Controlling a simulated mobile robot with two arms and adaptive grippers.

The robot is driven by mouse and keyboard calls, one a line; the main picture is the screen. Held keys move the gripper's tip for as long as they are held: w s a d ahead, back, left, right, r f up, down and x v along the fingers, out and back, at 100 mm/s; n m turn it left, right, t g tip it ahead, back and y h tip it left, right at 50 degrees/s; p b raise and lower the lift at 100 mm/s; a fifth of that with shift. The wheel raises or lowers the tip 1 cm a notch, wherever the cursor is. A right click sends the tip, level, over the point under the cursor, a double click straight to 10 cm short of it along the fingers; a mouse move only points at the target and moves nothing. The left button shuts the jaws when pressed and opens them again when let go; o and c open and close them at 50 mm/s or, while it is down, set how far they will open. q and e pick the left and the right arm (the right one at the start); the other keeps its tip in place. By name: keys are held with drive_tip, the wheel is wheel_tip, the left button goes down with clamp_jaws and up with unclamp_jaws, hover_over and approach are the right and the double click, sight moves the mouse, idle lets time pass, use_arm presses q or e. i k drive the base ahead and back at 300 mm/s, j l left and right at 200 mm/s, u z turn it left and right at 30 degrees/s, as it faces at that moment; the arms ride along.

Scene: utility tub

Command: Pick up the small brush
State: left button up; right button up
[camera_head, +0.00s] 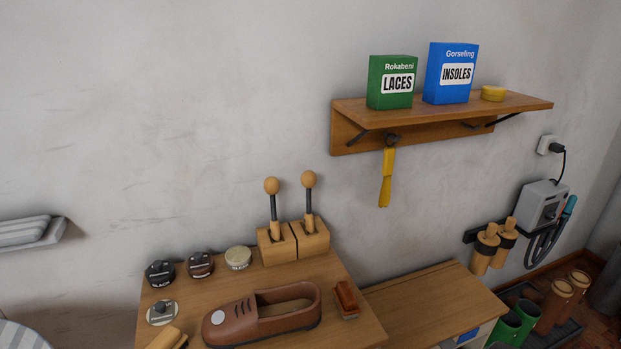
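A small reddish-brown block that looks like a brush (346,299) lies on the right part of the wooden table (360,331), just right of a brown shoe (262,316). A tan wooden piece (167,338) lies at the table's lower left; it is cut by the picture's bottom edge, and I cannot tell whether it is also a brush. Neither of my grippers shows in the head view.
Round tins (201,264) and two wooden blocks with knobbed handles (292,242) stand along the table's back edge. A wall shelf (440,110) holds boxes, with a yellow shoehorn-like tool (386,178) hanging below. A lower wooden top (430,305) adjoins on the right.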

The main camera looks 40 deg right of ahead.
sight(349, 309)
drive_tip(key=z, duration=1.6)
drive_tip(key=l, duration=0.1)
drive_tip(key=l+u, duration=0.05)
